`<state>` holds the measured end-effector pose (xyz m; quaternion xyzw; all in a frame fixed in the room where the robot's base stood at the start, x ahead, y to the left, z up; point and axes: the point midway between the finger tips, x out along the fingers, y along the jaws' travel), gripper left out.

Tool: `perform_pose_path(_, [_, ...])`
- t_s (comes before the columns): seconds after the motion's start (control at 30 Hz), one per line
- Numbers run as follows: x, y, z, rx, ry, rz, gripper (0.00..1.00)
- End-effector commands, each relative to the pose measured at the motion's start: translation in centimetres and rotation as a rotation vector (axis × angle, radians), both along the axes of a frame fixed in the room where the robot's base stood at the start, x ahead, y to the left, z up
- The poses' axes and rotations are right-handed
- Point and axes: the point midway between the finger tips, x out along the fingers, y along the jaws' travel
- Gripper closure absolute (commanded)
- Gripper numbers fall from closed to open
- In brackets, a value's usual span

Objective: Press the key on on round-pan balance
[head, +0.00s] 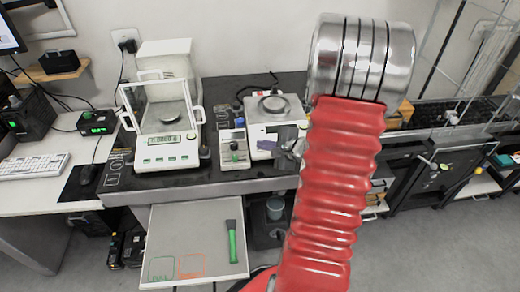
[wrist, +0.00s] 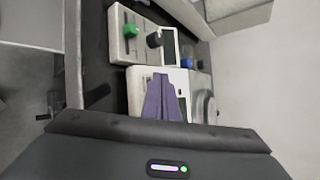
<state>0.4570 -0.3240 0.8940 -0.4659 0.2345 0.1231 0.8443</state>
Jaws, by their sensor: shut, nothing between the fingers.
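The round-pan balance (head: 257,133) is a white unit with a grey round pan (head: 273,104) on top. It stands on the dark bench just right of a small knobbed device. My gripper (head: 262,145) has purple fingers, shut together and empty, over the front of this balance. In the wrist view the balance (wrist: 136,91) lies behind the shut fingers (wrist: 160,78), with its pan (wrist: 205,106) to the right. The fingers cover part of its front panel, and I cannot make out the key on. Whether the fingertips touch the panel is unclear.
The small device (head: 233,150) with a green and a dark knob stands close to the left. Further left is a larger balance (head: 166,152) with a glass shield and lit display. A pull-out board (head: 190,225) with a green-handled tool (head: 232,245) is below the bench.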

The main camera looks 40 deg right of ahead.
Motion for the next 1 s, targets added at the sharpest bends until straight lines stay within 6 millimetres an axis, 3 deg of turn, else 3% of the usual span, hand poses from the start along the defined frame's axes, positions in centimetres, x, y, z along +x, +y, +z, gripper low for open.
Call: perform_pose_path(1.0, [0.14, -0.15, -0.77, 0.0, 0.0, 0.0, 1.0])
